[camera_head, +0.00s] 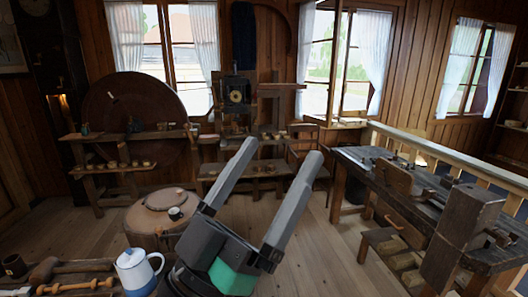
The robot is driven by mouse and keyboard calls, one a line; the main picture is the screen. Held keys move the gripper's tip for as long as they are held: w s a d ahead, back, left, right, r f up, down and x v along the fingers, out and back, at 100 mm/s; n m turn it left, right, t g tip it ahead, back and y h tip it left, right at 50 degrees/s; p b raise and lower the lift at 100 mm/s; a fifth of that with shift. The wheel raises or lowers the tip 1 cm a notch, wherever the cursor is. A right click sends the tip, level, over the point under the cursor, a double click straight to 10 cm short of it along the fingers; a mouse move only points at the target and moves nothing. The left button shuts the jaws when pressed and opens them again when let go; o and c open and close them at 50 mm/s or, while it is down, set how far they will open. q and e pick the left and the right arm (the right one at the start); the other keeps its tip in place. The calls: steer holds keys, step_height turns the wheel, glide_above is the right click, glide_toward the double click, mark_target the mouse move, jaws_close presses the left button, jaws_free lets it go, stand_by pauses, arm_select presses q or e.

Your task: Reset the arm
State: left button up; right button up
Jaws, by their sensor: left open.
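My left gripper (282,150) rises from the bottom middle of the head view. Its two long grey fingers stand wide apart and point up and away into the room. Nothing is between them. A dark body with a green block on it joins the fingers at the bottom. The gripper is in the air and hides part of the floor and the round wooden table behind it. My right gripper is not in view.
A white and blue jug (137,270) and turned wooden pieces (76,286) are at the lower left. A round wooden table (150,215) holds a small cup (175,213). A workbench (440,205) stands at right. Open floor (330,245) lies between.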

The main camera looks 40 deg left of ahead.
arm_select(q)
steer(key=s+r, duration=0.1)
steer(key=s+d+r+m+h, duration=0.1)
steer(key=r, duration=0.1)
steer(key=s+r+t+h, duration=0.1)
steer(key=shift+d+r+m, duration=0.3)
steer(key=shift+d+m, duration=0.1)
